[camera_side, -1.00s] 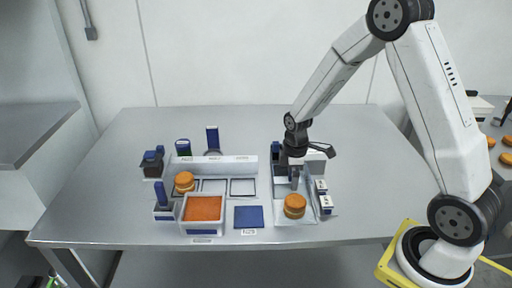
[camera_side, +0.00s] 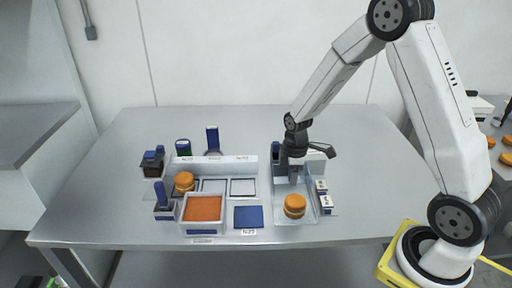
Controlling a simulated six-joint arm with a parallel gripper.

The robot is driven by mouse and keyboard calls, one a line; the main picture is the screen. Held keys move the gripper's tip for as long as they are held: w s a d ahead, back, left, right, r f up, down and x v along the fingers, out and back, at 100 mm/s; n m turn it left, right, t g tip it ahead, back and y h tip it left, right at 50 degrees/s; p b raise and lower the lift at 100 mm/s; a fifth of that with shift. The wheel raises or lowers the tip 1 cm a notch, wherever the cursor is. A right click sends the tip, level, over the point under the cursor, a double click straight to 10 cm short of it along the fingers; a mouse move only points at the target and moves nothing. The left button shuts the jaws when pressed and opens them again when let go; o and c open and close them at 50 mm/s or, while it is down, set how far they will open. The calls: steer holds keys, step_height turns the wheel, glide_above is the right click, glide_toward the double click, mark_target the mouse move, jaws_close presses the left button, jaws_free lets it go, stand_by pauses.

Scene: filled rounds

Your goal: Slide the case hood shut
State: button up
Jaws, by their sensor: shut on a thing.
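The case (camera_side: 281,216) is a pale narrow tray-like unit at the right of the work area, its near end uncovered. An orange-brown filled round (camera_side: 295,206) sits in that near end. The hood (camera_side: 314,160) appears as a pale part at the case's far end, largely hidden behind my gripper. My gripper (camera_side: 294,181) points down over the far half of the case, behind the round and apart from it. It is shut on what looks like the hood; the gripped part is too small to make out.
A white box with an orange filling (camera_side: 204,209) stands front left, beside a blue square pad (camera_side: 248,216). Small white blocks (camera_side: 324,196) line the case's right side. Blue-topped containers (camera_side: 153,162) stand further left. The table's right side is clear.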

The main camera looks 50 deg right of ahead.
steer(key=shift+a, duration=0.1)
steer(key=shift+s+a, duration=3.1)
steer(key=shift+s, duration=0.1)
steer(key=o, duration=1.2)
steer(key=shift+r, duration=0.1)
step_height(320, 180, up, 7)
steer(key=shift+f, duration=0.1)
